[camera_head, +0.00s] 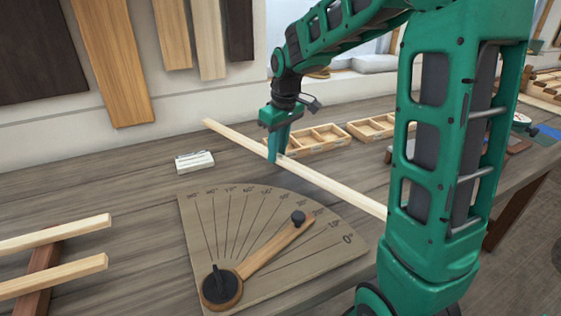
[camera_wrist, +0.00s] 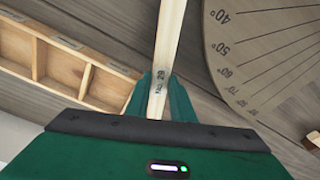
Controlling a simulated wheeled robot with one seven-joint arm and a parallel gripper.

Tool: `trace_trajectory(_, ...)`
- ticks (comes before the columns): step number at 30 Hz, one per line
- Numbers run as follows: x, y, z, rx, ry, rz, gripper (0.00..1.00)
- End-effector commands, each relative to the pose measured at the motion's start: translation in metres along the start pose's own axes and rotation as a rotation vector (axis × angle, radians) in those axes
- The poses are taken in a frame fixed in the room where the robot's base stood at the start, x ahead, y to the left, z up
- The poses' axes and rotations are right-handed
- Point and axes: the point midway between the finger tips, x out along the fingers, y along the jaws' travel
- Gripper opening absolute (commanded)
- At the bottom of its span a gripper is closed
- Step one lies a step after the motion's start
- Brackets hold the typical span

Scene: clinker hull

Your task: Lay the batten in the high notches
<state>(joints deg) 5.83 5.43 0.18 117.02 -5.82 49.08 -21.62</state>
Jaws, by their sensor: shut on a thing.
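The batten (camera_head: 330,183) is a long pale wooden strip. My green gripper (camera_head: 273,158) is shut on it, nearer its far left end, and holds it over the bench. The batten's right end is hidden behind my arm. In the wrist view the batten (camera_wrist: 169,45) runs up from between my fingers (camera_wrist: 158,100) and bears a printed mark. At the lower left of the head view, two pale strips (camera_head: 60,280) lie across a reddish-brown wooden piece (camera_head: 42,262). I cannot make out any high notches.
A protractor board (camera_head: 215,225) with a pivoting wooden arm (camera_head: 270,246) lies on the bench (camera_head: 130,185) below the batten. Divided wooden trays (camera_head: 325,140) stand behind it, and a small white block (camera_head: 194,161) lies at left. Bench between block and strips is clear.

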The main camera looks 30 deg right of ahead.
Motion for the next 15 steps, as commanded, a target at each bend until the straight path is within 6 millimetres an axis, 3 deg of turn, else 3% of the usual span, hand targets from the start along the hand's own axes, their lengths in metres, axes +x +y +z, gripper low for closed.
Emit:
trace_trajectory(5,0.010,0.002,0.001,-0.001,0.000,-0.001,0.00)
trace_trajectory(11,0.037,0.001,0.005,-0.001,-0.001,-0.001,0.00)
trace_trajectory(15,0.041,0.002,0.005,0.000,0.002,0.001,0.00)
